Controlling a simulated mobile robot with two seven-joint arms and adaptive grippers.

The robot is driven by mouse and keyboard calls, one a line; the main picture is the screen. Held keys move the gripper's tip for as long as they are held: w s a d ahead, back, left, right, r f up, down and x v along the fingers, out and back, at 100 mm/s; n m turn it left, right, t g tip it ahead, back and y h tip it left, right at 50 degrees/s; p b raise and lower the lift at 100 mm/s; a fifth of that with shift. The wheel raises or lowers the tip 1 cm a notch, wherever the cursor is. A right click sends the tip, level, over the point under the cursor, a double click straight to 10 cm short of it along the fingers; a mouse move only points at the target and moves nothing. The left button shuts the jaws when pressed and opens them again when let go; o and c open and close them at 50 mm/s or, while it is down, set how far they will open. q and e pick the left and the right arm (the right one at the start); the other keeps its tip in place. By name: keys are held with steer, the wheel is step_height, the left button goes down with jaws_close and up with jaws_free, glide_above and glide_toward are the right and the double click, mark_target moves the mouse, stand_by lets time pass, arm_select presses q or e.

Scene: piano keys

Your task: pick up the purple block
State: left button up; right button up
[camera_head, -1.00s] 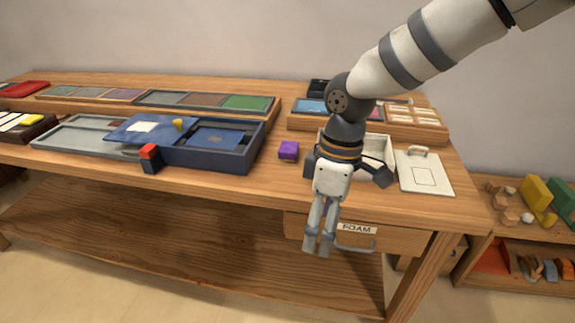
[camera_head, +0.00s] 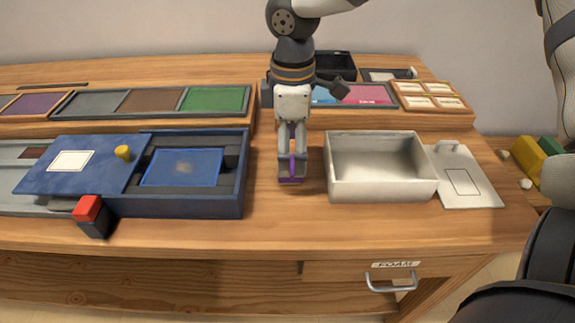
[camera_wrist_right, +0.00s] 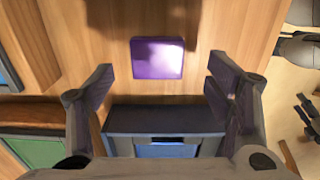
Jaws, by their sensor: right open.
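The purple block (camera_head: 290,181) sits on the wooden table between the blue case and the white tray. It is mostly hidden by my right gripper (camera_head: 291,170) in the head view. In the right wrist view the purple block (camera_wrist_right: 157,60) shows whole on the wood. My right gripper's open fingers (camera_wrist_right: 162,82) are spread to its left and right, nearer the camera in the picture. The gripper points down over the block, and I cannot tell whether it touches it. My left gripper is not in view.
The blue case (camera_head: 245,190) is close to the left of the block. The white tray (camera_head: 380,190) is close to the right, with a white lid (camera_head: 480,190) beside it. A raised shelf with coloured panels (camera_head: 160,125) runs behind. Bare table lies in front.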

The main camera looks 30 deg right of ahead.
mark_target(291, 164)
step_height(291, 164, down, 5)
steer(key=shift+w+f, duration=0.1)
steer(key=shift+w, duration=0.05)
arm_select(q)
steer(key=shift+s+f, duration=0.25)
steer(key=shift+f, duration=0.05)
arm_select(e)
steer(key=c, duration=1.3)
steer(key=shift+o, duration=0.2)
step_height(291, 164, up, 4)
steer(key=shift+w+f, duration=0.1)
steer(key=shift+f, duration=0.05)
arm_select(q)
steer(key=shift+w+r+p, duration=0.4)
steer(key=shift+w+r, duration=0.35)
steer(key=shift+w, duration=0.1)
arm_select(e)
steer(key=s+a+r, duration=0.9)
steer(key=s, duration=0.1)
steer(key=shift+s+r, duration=0.3)
steer(key=shift+s, duration=0.1)
